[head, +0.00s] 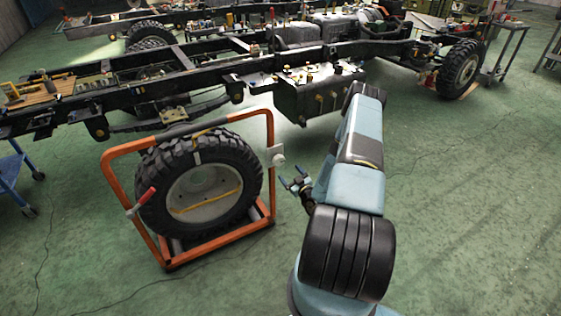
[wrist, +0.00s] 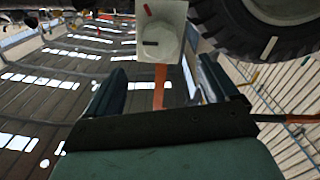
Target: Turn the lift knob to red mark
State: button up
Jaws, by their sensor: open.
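The lift knob (head: 279,159) is a small white round knob on a pale plate at the right post of the orange wheel stand (head: 110,184). In the wrist view the knob (wrist: 158,42) is near the top, on its plate (wrist: 173,12). A short red mark (wrist: 148,9) shows on the plate, above the knob in that picture. A dark stripe (wrist: 150,43) lies roughly level across the knob's left part. My gripper (head: 294,184) is open and empty, just right of and below the knob in the head view. In the wrist view its fingers (wrist: 162,75) are spread wide, apart from the knob.
A large tyred wheel (head: 240,160) stands in the orange frame, close beside the knob. A red-handled lever (head: 146,196) is on the frame's left side. A truck chassis (head: 180,75) runs behind. The green floor right of my arm is mostly clear.

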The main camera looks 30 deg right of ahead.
aim_at(280, 162)
jog(key=w, duration=1.1)
jog(key=shift+w+a, duration=0.1)
jog(key=shift+a, duration=0.1)
